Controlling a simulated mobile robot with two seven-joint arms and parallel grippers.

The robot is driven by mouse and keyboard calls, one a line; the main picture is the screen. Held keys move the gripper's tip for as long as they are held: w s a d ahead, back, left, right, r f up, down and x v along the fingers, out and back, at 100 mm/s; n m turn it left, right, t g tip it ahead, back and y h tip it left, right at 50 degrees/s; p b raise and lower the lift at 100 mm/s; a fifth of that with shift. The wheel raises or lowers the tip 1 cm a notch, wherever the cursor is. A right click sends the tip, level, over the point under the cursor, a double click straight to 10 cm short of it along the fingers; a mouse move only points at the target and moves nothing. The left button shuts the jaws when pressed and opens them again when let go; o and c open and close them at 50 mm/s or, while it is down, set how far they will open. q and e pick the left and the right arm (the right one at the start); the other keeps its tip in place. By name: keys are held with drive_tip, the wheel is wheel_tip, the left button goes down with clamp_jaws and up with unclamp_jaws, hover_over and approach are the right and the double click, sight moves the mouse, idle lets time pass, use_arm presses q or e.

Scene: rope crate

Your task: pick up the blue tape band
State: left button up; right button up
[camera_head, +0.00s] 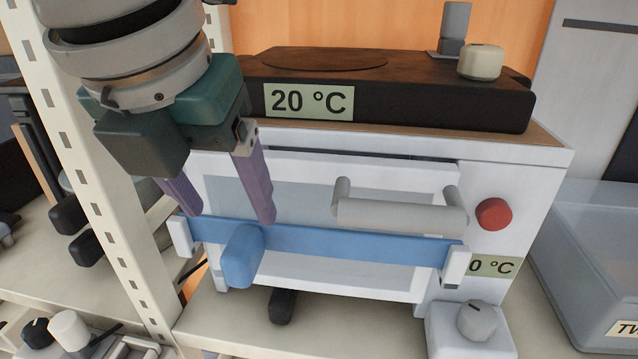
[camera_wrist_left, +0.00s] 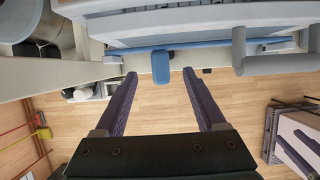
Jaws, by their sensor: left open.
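The blue tape band (camera_head: 340,243) runs across the front of a white oven-like box (camera_head: 300,168), between a white clip at the left (camera_head: 181,237) and one at the right (camera_head: 456,266). A rounded blue tab (camera_head: 242,257) stands out from its left part. The band (camera_wrist_left: 205,44) and tab (camera_wrist_left: 161,67) also show in the left wrist view. My left gripper (camera_head: 231,216) is open and empty, its purple fingers just above the tab in the head view. In the wrist view, the tab appears between the fingertips (camera_wrist_left: 160,73), beyond them. Contact is not visible.
A dark hotplate (camera_head: 400,95) labelled 20 °C sits on top. A perforated shelf post (camera_head: 105,180) stands close left; a translucent bin (camera_head: 585,255) is at right.

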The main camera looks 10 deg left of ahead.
sight(239, 242)
use_arm(q)
drive_tip(key=shift+x, duration=0.8)
drive_tip(key=shift+f+p, duration=0.4)
drive_tip(key=shift+p, duration=0.15)
drive_tip(key=x, duration=0.2)
drive_tip(key=p+x, duration=0.1)
drive_tip(key=shift+s+f+p, duration=0.25)
drive_tip(key=shift+f+p, duration=0.05)
drive_tip(key=shift+f, duration=0.2)
drive_tip(key=shift+w+f, duration=0.25)
drive_tip(key=shift+f, duration=0.2)
clamp_jaws()
